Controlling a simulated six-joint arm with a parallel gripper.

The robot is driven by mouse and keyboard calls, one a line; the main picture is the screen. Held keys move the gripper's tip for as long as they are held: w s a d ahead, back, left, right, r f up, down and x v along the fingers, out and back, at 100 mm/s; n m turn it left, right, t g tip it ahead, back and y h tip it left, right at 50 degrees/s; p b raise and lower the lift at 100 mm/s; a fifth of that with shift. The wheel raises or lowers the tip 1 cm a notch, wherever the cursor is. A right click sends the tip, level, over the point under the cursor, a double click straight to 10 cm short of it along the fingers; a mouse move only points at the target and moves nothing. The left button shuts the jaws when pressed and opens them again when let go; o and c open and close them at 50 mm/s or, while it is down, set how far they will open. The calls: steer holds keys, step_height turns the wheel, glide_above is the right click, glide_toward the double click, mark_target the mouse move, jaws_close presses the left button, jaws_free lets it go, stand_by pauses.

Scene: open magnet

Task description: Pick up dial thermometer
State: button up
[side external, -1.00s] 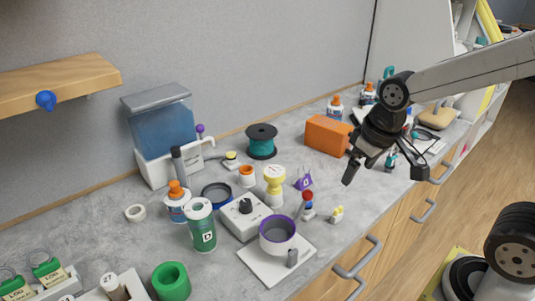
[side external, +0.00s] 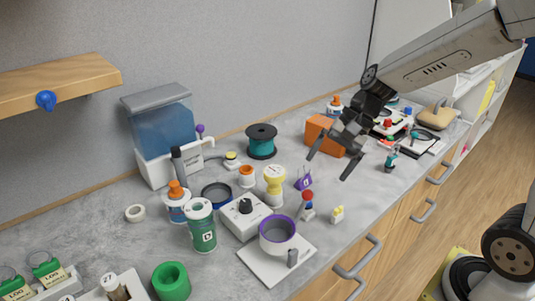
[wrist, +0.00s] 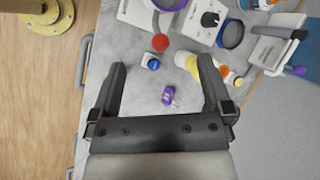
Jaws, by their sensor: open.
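I cannot tell for certain which item is the dial thermometer; no dial face is readable. My gripper (side external: 329,167) is open and empty above the counter, fingers pointing down, and also shows in the wrist view (wrist: 161,62). A small purple item with a pale mark (side external: 304,181) stands to its left in the side view. In the wrist view the purple item (wrist: 168,95) appears between the fingers, apart from both. A small red-and-blue item on a white base (side external: 307,204) stands nearby, its red part (wrist: 160,42) beyond the fingertips in the wrist view.
A yellow-and-cream item (side external: 274,187), a white box with a black knob (side external: 244,216) and a purple-rimmed pot (side external: 277,235) stand to the left. An orange block (side external: 325,131) is behind my gripper. A small yellow-white item (side external: 337,214) sits near the front edge. Bare counter lies below my gripper.

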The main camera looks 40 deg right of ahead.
mark_target(274, 174)
steer(key=w+d+m+t+y, duration=0.5)
steer(key=w+m+t, duration=0.1)
steer(key=w+m, duration=0.7)
step_height(274, 174, down, 11)
steer(key=a, duration=0.1)
steer(key=shift+w+a+m, duration=0.2)
steer(key=shift+a+m, duration=0.2)
steer(key=shift+x, duration=2.6)
